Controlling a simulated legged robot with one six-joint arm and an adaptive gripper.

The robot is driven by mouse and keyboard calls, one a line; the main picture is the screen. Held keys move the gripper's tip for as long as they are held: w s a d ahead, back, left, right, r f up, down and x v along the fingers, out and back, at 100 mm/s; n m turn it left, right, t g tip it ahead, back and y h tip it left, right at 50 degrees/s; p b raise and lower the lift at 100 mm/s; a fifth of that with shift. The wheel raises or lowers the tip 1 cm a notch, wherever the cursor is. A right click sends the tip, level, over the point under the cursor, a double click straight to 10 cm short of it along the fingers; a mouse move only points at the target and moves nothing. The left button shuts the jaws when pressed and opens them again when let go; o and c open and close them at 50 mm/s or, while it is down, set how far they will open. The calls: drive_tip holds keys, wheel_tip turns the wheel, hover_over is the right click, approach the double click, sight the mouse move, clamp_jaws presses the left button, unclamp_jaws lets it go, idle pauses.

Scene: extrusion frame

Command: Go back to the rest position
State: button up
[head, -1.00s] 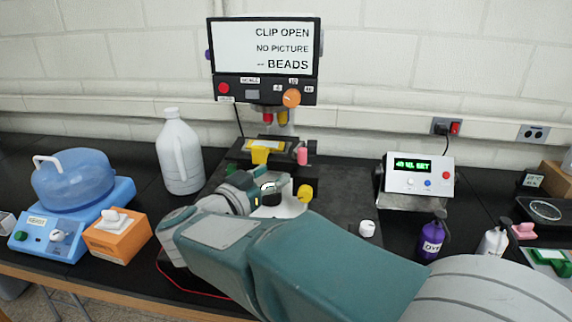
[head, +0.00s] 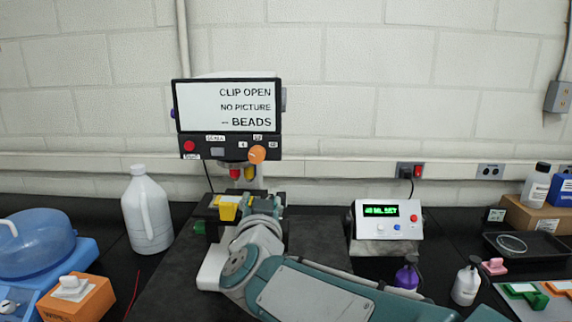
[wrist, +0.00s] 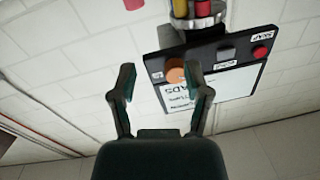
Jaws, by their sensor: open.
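My gripper (wrist: 163,80) shows in the wrist view with its two fingers spread apart and nothing between them. Beyond the fingers is the microscope's screen unit (wrist: 222,62), seen upside down, with its orange knob and red button. In the head view my arm reaches from the bottom right toward the microscope stage (head: 205,213). My wrist hides most of my fingers there. A yellow block (head: 228,208) sits on the stage just left of my wrist.
A white jug (head: 147,212) stands left of the microscope. A blue tub (head: 35,245) and an orange wipes box (head: 75,300) are at the left. A control box (head: 387,220) with a green display, bottles (head: 466,283) and a black tray (head: 525,246) are at the right.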

drive_tip(key=s+d+f+g, duration=0.6)
drive_tip(key=s+d+f, duration=0.2)
drive_tip(key=s+d, duration=0.2)
drive_tip(key=s+d+f+n+g+h, duration=0.1)
drive_tip(key=s+d+f+g, duration=0.5)
drive_tip(key=s, duration=0.7)
drive_tip(key=d+f, duration=0.2)
drive_tip(key=d, duration=0.2)
drive_tip(key=shift+s+d+f, duration=0.25)
drive_tip(key=shift+s, duration=0.15)
